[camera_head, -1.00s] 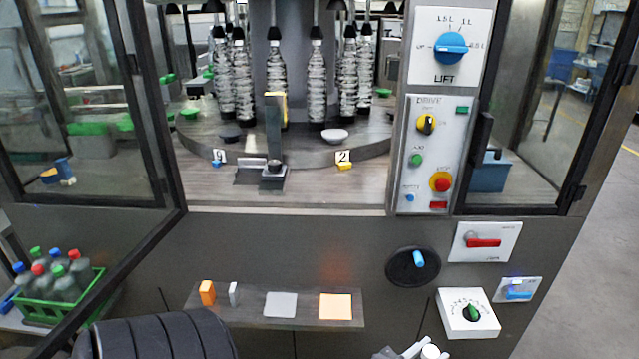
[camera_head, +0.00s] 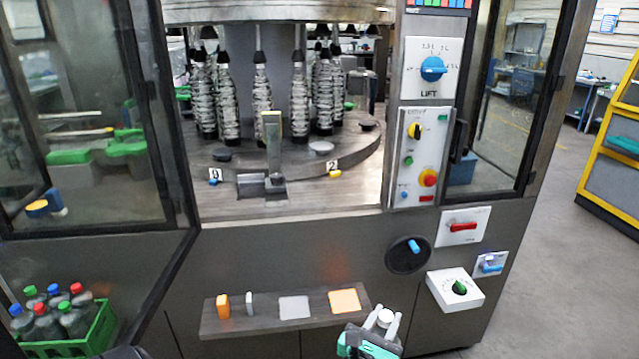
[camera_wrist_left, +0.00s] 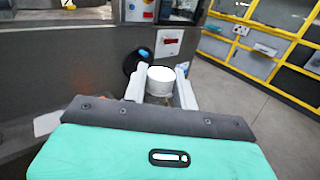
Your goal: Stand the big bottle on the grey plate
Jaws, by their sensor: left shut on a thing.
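My left gripper (camera_head: 386,322) is low in the head view, in front of the machine and right of its small shelf. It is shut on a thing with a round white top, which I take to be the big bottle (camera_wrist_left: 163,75). In the left wrist view the white top stands between the two pale fingers; the lower body is hidden. The grey plate (camera_head: 294,308) lies flat and bare on the shelf, left of and apart from the gripper. An orange plate (camera_head: 345,301) lies beside it. My right gripper is not in view.
A green crate (camera_head: 98,330) of capped bottles stands lower left. A dial box (camera_head: 455,290) and a round blue-handled knob (camera_head: 408,254) jut out near the gripper.

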